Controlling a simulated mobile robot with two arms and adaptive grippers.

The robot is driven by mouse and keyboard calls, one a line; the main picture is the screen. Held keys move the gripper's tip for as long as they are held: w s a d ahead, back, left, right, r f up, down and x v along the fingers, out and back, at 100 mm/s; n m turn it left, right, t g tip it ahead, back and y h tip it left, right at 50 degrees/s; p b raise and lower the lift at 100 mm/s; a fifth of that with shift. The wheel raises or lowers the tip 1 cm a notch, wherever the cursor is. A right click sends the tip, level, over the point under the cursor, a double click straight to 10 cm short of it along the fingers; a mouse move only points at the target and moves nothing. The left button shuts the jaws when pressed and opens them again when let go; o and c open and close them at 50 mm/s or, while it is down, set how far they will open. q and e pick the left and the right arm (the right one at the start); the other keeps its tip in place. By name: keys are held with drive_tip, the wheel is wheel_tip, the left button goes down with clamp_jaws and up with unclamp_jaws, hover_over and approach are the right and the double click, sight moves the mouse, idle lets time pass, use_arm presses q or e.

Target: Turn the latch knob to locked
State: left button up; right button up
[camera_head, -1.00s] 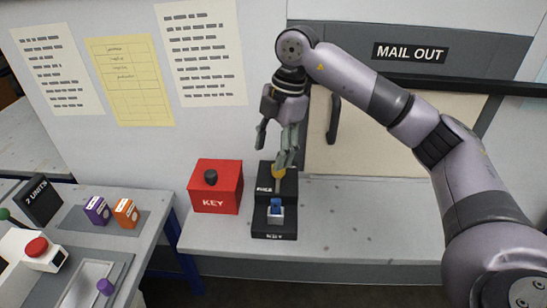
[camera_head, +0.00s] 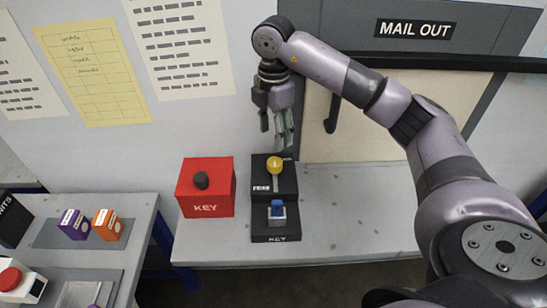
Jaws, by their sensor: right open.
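A round yellow knob (camera_head: 275,165) sits on the upper step of a black stepped box (camera_head: 262,188) on the bench. It looks like the latch knob. The word FREE shows on the box's front below it, at the left; no locked mark can be read. A blue piece (camera_head: 277,208) sits in a light holder on the lower step, above a KEY label. My right gripper (camera_head: 274,138) points down just above and behind the yellow knob in the picture. Its fingers are apart with nothing between them. My left gripper is out of view.
A red KEY box (camera_head: 207,188) with a black knob stands close left of the black box. A MAIL OUT door (camera_head: 405,120) with a dark handle is behind. The bench right of the box (camera_head: 350,215) is clear. Purple and orange boxes stand on the left table (camera_head: 140,215).

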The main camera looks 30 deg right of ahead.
sight(274, 161)
wheel_tip(274, 161, down, 5)
drive_tip(key=shift+s+f+p, duration=0.15)
drive_tip(key=shift+f+p, duration=0.05)
drive_tip(key=shift+p, duration=0.35)
wheel_tip(274, 161, down, 3)
drive_tip(key=shift+f, duration=0.15)
drive_tip(key=shift+f+p, duration=0.3)
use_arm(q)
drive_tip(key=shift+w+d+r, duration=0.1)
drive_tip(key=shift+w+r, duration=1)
use_arm(e)
drive_tip(key=c, duration=1.2)
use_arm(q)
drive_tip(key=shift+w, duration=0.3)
use_arm(e)
drive_tip(key=shift+o, duration=0.2)
